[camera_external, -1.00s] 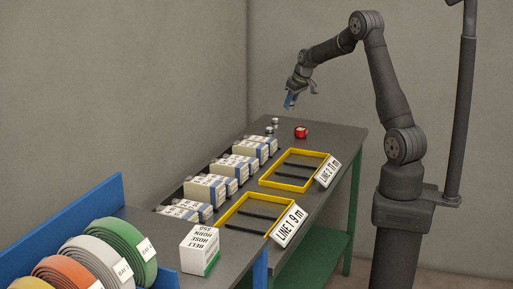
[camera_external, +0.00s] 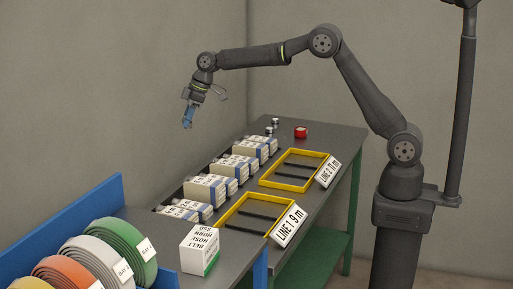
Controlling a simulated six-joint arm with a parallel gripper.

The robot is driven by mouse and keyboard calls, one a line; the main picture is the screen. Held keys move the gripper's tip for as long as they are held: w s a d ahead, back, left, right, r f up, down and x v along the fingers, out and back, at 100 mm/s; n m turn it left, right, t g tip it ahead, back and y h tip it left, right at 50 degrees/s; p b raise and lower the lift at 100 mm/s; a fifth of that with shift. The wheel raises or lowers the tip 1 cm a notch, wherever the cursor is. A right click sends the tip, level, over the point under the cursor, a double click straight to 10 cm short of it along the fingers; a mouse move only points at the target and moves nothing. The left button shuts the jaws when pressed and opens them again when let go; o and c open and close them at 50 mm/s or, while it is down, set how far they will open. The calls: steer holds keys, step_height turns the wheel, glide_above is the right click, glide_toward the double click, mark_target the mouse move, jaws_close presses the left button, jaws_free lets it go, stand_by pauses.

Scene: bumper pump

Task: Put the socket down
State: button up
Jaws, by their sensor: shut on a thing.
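My gripper (camera_external: 187,121) hangs in the air at the left, fingers pointing down, beyond and above the rows of boxes. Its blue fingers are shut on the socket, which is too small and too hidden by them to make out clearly. Two small grey metal cylinders (camera_external: 275,122) stand at the far end of the bench (camera_external: 340,139), well to the right of my gripper; I cannot tell whether they are sockets too.
Rows of white-and-blue boxes (camera_external: 206,188) line the bench's left side. Two yellow-rimmed trays (camera_external: 263,184) with dark bars and line signs lie to their right. A red round item (camera_external: 300,132) sits at the far end. Coiled belts (camera_external: 128,247) and a white box (camera_external: 200,248) are nearest.

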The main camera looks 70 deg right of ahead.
steer(key=s+a+r+n+g+y, duration=0.1)
steer(key=s+a+n, duration=0.1)
steer(key=a, duration=1)
steer(key=s+a+r+n, duration=0.2)
steer(key=s+a, duration=0.1)
steer(key=a, duration=0.8)
steer(key=n+g, duration=0.1)
steer(key=n, duration=0.2)
glide_above(148, 223)
steer(key=d, duration=0.2)
steer(key=shift+y, duration=0.3)
steer(key=f, duration=0.5)
steer(key=shift+s+f, duration=0.2)
steer(key=shift+s, duration=0.1)
steer(key=shift+a+f, duration=0.25)
steer(key=shift+f, duration=1.85)
steer(key=shift+f, duration=0.1)
steer(key=o, duration=1)
steer(key=shift+o, duration=0.2)
